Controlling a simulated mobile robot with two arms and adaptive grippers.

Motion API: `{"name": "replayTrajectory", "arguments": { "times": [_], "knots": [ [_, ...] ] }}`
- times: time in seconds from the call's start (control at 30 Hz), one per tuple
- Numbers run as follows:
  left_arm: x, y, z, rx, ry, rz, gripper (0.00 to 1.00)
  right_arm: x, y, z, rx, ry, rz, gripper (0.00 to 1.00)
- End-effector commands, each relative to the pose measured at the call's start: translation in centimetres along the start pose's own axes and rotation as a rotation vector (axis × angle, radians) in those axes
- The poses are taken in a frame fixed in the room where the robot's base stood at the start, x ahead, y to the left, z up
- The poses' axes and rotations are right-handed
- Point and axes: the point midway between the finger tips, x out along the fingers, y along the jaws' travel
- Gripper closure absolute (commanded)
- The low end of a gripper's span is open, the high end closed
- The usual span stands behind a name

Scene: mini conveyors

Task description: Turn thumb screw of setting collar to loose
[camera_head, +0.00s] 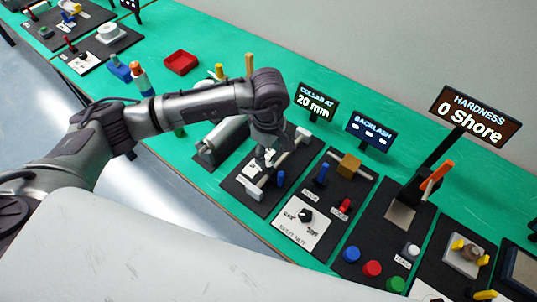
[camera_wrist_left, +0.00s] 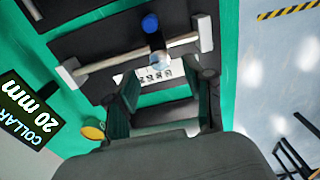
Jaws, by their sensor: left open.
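The setting collar (camera_wrist_left: 157,42) is a small metal ring on a pale rod (camera_wrist_left: 110,59) in the left wrist view. My left gripper (camera_head: 266,158) hangs over this station. In the left wrist view its fingers (camera_wrist_left: 168,84) are apart and empty, just short of the rod and collar; contact cannot be told. My right gripper is out of view.
Right of the station is a black panel with a "BACKLASH" sign (camera_head: 371,132) and a split-nut dial (camera_head: 306,215). Farther right are a hardness sign (camera_head: 475,115) and coloured buttons (camera_head: 372,268).

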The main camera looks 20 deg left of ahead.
Motion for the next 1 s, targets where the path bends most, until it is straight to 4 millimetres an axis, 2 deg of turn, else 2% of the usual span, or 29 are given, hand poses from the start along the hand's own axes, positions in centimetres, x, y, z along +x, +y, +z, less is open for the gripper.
{"name": "replayTrajectory", "arguments": {
  "times": [0.1, 0.23, 0.6, 0.67, 0.9, 0.93, 1.0],
  "knots": [
    [1.8, -0.1, 0.1, -0.001, -0.001, -0.003, 0.47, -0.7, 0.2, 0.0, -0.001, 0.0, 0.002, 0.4],
    [3.1, 0.0, 0.1, 0.0, -0.001, -0.001, 0.47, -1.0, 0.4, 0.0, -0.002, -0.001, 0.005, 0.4],
    [3.8, 0.0, 0.1, 0.0, -0.001, 0.0, 0.47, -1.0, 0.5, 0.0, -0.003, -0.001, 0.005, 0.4],
    [3.8, 0.0, 0.1, 0.0, -0.001, 0.0, 0.56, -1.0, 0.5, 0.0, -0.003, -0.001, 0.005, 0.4],
    [3.7, 0.0, 0.1, 0.0, -0.001, 0.001, 0.96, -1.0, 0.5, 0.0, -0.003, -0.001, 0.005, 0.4],
    [3.7, 0.0, 0.1, 0.0, -0.001, 0.001, 1.0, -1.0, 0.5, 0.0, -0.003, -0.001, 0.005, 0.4],
    [3.7, 0.0, 0.1, 0.0, -0.001, 0.001, 1.0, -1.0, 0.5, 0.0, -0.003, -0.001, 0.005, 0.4]
  ]
}}
